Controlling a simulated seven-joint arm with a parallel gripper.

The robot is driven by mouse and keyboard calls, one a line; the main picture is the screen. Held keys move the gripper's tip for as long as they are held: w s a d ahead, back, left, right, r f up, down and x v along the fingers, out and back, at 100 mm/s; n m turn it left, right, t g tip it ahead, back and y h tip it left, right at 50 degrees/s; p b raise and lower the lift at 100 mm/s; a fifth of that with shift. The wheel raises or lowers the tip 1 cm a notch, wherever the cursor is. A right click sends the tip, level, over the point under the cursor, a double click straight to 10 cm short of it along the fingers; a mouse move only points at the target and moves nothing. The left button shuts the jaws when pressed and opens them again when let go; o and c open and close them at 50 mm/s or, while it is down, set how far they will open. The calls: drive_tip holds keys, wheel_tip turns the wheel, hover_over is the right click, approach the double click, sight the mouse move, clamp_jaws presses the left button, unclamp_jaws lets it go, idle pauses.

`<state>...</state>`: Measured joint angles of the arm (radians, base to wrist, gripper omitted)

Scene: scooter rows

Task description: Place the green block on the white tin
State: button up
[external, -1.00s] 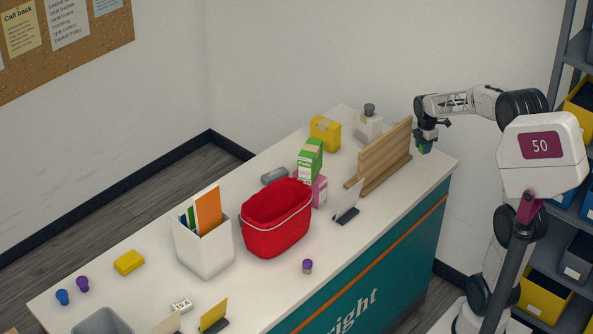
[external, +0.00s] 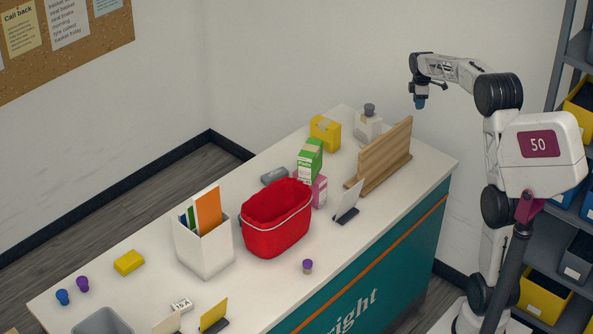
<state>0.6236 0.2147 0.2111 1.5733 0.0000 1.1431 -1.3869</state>
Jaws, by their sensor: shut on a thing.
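My gripper (external: 419,96) is high above the far right end of the counter, pointing down. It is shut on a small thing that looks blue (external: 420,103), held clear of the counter. Its exact shape is too small to tell. I cannot pick out a separate green block; the counter behind the wooden board is partly hidden. A white container with a grey knob (external: 368,126) stands at the back, left of the board; I cannot tell whether it is the white tin.
The upright wooden board (external: 384,160) stands on the counter (external: 345,252) below my gripper. A yellow box (external: 325,131), green-and-white carton (external: 309,160), pink box (external: 319,190), red basket (external: 275,222) and white bin (external: 203,248) stand leftward. The front middle is fairly clear.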

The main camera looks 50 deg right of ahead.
drive_tip(key=w+a+f+m, duration=0.2)
drive_tip(key=w+a, duration=0.4)
drive_tip(key=a, duration=0.8)
drive_tip(key=w+a+f+m, duration=0.15)
drive_tip(key=w+a, duration=0.45)
drive_tip(key=a, duration=0.8)
drive_tip(key=w+a+f+m, duration=0.25)
drive_tip(key=w+a, duration=0.35)
drive_tip(key=a, duration=0.8)
drive_tip(key=w+a+r+n, duration=0.35)
drive_tip(key=a+n, duration=0.25)
drive_tip(key=a, duration=0.9)
drive_tip(key=w+a+r+n, duration=0.3)
drive_tip(key=a+r+n, duration=0.25)
drive_tip(key=a, duration=0.85)
drive_tip(key=w+a+r+n, duration=0.35)
drive_tip(key=a+n, duration=0.35)
drive_tip(key=a, duration=0.8)
drive_tip(key=s+a+n, duration=0.3)
drive_tip(key=a+n, duration=0.1)
drive_tip(key=a, duration=0.8)
drive_tip(key=s+a+n, duration=0.4)
drive_tip(key=a+n, duration=0.1)
drive_tip(key=a, duration=0.6)
drive_tip(key=s+a+f+n, duration=0.5)
drive_tip(key=s+a+f, duration=0.8)
drive_tip(key=s, duration=0.4)
drive_tip(key=shift+a+n, duration=0.35)
drive_tip(key=shift+a, duration=0.3)
drive_tip(key=shift+f, duration=0.15)
